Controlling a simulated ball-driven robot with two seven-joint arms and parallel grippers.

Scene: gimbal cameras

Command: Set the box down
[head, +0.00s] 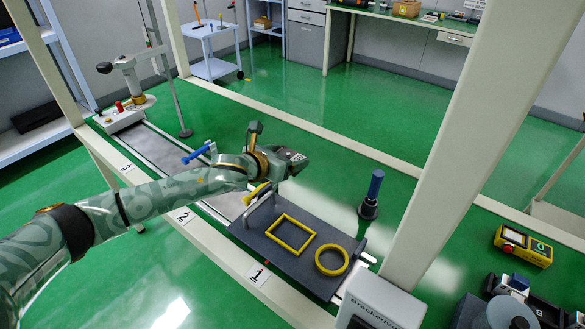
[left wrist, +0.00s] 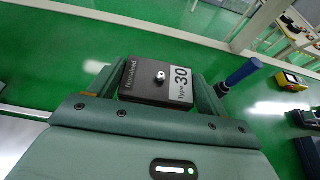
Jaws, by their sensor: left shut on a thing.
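My left gripper (head: 292,163) is shut on a small dark box, held in the air. In the left wrist view the box (left wrist: 148,87) sits between the two green fingers, its top showing a round metal knob and a white "Type 30" label. In the head view the fingers hide most of the box. A dark grey plate (head: 288,258) lies below and nearer the viewer, with a yellow square outline (head: 291,235) and a yellow ring (head: 332,260) on it. Both outlines are empty. My right gripper is not in view.
A blue-handled post (head: 371,193) stands right of the gripper. A thick pale upright (head: 440,150) rises at the right, with a white unit (head: 378,302) below it. A yellow device (head: 523,246) lies far right. Blue-handled clamp (head: 197,153) is behind my arm.

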